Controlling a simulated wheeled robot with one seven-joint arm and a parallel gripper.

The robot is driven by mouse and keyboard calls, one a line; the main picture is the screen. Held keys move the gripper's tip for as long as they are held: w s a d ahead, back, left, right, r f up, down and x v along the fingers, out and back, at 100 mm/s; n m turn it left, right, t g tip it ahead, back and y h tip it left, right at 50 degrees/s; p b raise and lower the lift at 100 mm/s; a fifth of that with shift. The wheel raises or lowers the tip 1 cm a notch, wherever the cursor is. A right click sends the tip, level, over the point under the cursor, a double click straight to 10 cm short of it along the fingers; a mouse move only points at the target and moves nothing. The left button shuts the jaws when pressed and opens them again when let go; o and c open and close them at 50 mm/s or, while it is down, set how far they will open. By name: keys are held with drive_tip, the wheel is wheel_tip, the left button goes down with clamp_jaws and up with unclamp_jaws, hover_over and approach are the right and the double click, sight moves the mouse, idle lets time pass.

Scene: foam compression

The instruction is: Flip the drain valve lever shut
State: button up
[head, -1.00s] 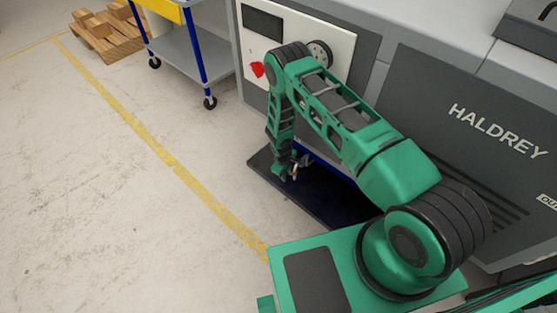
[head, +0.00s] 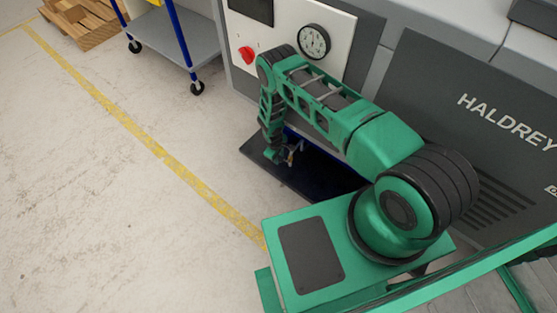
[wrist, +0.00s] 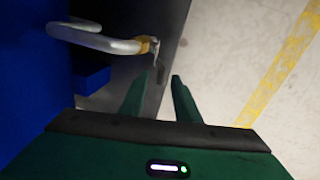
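The drain valve shows in the wrist view as a small brass body (wrist: 146,45) on the end of a bent silver pipe (wrist: 95,38). A small metal lever (wrist: 157,58) hangs at its right side. My gripper (wrist: 166,77) is open and empty, its two green fingers pointing toward the valve. The fingertips are just below and right of the lever and look apart from it. In the head view my gripper (head: 271,155) is low beside the machine, left of the brass valve (head: 290,158). The lever is too small to read there.
A dark tray (head: 325,188) lies on the floor beneath the valve. The grey machine (head: 420,90) stands behind, with a gauge (head: 313,41) and red knob (head: 246,55) on its panel. A blue cart (head: 185,38) is at upper left. The floor at left is clear.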

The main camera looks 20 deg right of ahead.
drive_tip(key=shift+w+d+f, duration=0.1)
drive_tip(key=shift+w+f, duration=0.05)
drive_tip(key=shift+f, duration=1.15)
clamp_jaws()
